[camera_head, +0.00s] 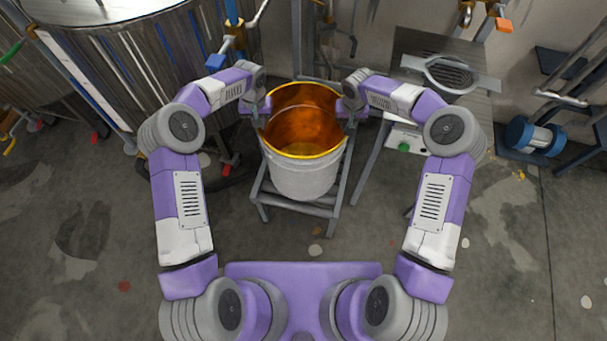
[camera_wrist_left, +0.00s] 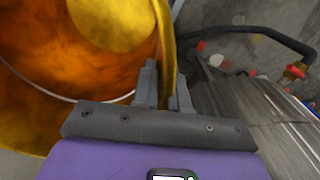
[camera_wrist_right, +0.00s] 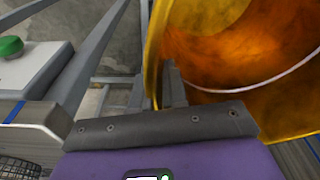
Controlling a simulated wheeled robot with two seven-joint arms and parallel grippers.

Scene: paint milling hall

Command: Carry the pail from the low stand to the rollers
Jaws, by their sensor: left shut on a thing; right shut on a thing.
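The pail (camera_head: 303,180) is grey-white outside with a yellow rim and an orange-stained inside. It is upright in front of me, over the low grey metal stand (camera_head: 291,208); I cannot tell whether its base touches the stand. My left gripper (camera_head: 261,112) is shut on the left side of the rim. My right gripper (camera_head: 347,112) is shut on the right side. In the left wrist view the fingers (camera_wrist_left: 163,88) straddle the yellow rim; in the right wrist view the fingers (camera_wrist_right: 155,92) do the same. I cannot make out the rollers in any view.
A large steel vat (camera_head: 110,60) stands at the left. A metal table (camera_head: 440,75) with a round grille on it stands right of the pail, with a green button box (camera_head: 404,142) at its side. A blue motor-like cylinder (camera_head: 535,137) is farther right.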

